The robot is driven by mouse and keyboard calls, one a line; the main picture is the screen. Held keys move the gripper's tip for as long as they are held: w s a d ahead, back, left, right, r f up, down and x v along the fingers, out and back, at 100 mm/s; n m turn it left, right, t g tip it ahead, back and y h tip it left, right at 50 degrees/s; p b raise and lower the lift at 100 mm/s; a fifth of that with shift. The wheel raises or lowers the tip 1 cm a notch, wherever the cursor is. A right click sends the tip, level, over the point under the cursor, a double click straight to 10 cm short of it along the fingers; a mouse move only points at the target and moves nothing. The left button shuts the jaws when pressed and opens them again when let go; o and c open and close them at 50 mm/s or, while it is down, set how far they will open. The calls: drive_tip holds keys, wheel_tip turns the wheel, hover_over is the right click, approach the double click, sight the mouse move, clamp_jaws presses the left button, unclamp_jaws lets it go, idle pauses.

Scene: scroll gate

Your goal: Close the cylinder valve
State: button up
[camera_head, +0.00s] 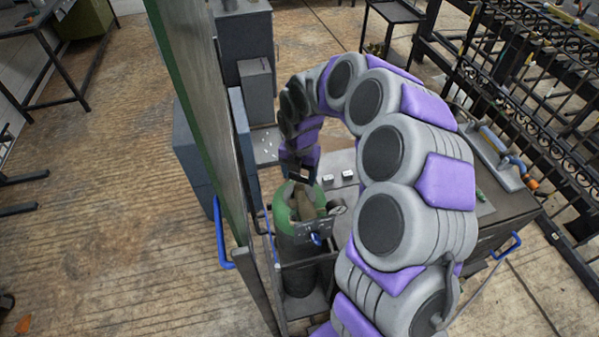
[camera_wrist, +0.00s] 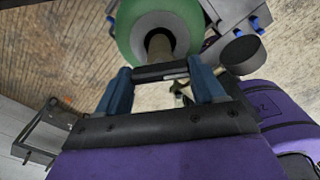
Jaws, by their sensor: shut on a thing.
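My gripper (camera_head: 298,180) reaches down over the cylinder top from above. In the wrist view my gripper (camera_wrist: 163,80) has its two blue fingers on either side of a dark bar-like valve handle (camera_wrist: 160,72), shut on it. The handle lies in line with the valve neck. Its far side is hidden, and its turn angle cannot be told.
A tall green-edged panel (camera_head: 200,110) stands close left of the cylinder. A workbench (camera_head: 500,215) is to the right, with a black scroll gate (camera_head: 520,90) behind it. Grey cabinets (camera_head: 245,50) stand behind. The wooden floor (camera_head: 110,150) at left is mostly clear.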

drive_tip(key=shift+c, duration=1)
